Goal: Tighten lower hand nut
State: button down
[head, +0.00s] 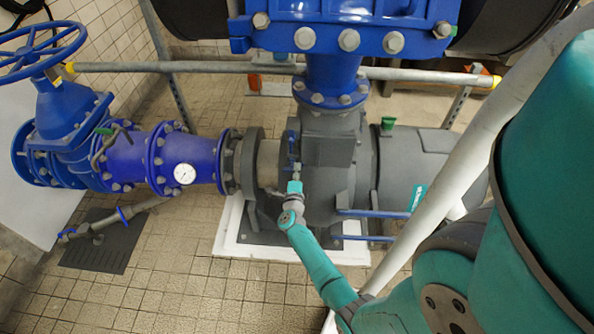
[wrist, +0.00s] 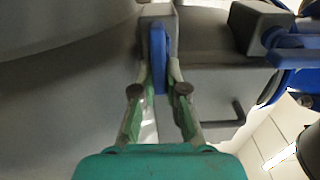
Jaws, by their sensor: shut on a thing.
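In the wrist view, a narrow blue part (wrist: 158,58), which looks like the hand nut, sits between my fingertips in front of a grey block on the pump. My gripper (wrist: 160,80) is shut on it, with one finger on each side. In the head view, my gripper (head: 295,169) reaches the middle of the grey pump housing, at a blue part (head: 290,145) on its front. The contact is small there, and I cannot tell from that view which of the pump's nuts is held.
The grey pump (head: 330,150) stands on a white plinth (head: 228,236). Blue pipe with a gauge (head: 185,173) and a handwheel (head: 40,50) lie to the left. Blue rails (head: 375,213) stick out right of my gripper. A pale pipe (head: 470,150) slants across the right. Tiled floor is free in front.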

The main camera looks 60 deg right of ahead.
jog(key=shift+w+a+f, duration=0.1)
jog(key=shift+a+f, duration=0.05)
jog(key=shift+a, duration=0.05)
jog(key=c, duration=1.2)
grip_release()
jog(key=v, duration=1.2)
